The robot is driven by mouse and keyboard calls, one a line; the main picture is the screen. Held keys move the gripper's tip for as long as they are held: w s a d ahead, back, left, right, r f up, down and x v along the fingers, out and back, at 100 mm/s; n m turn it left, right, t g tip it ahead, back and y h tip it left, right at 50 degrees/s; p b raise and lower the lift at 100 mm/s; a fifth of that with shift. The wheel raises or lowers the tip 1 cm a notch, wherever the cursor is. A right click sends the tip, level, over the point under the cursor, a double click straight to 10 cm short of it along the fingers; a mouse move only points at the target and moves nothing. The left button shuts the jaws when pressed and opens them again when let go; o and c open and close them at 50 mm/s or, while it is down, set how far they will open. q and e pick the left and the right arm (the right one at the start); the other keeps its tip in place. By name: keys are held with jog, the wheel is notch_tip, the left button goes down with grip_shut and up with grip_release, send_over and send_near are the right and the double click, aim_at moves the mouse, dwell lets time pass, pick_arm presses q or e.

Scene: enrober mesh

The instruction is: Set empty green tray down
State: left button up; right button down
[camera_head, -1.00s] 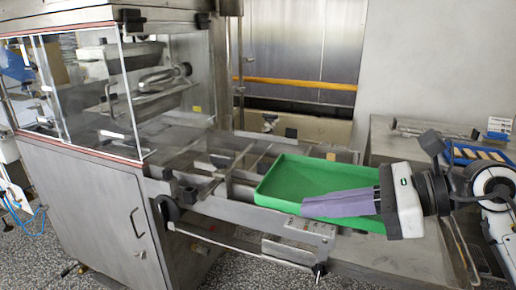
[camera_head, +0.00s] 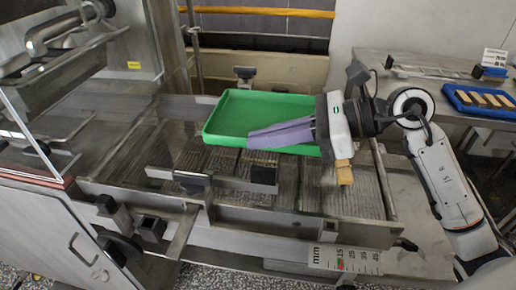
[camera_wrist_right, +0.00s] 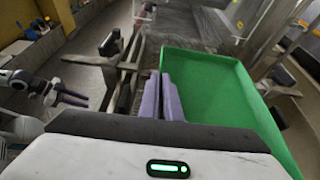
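The empty green tray (camera_head: 228,119) is at the back of the machine's wire-mesh bed (camera_head: 300,185) in the head view. I cannot tell whether its bottom rests on it. My right gripper (camera_head: 252,140) comes in from the right, its purple fingers lying along the tray's front wall. In the right wrist view, the fingers (camera_wrist_right: 163,98) are close together, one on each side of the edge of the green tray (camera_wrist_right: 215,90), so it looks shut on that wall. A dark-fingered arm end (camera_wrist_right: 70,97) shows at the left there, small; I cannot tell whether it is my left gripper.
A small tan block (camera_head: 343,172) shows just below my right gripper's body. A blue tray (camera_head: 455,97) with several tan bars stands on the steel table (camera_head: 385,60) at right. Dark blocks and metal rails (camera_head: 225,185) cross the bed in front of the green tray. A glass-walled housing stands at left.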

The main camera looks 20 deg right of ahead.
jog(key=shift+w+f, duration=0.1)
jog(key=shift+f, duration=2.55)
jog(key=shift+f, duration=0.1)
jog(key=shift+f, duration=0.15)
jog(key=c, duration=2)
grip_release()
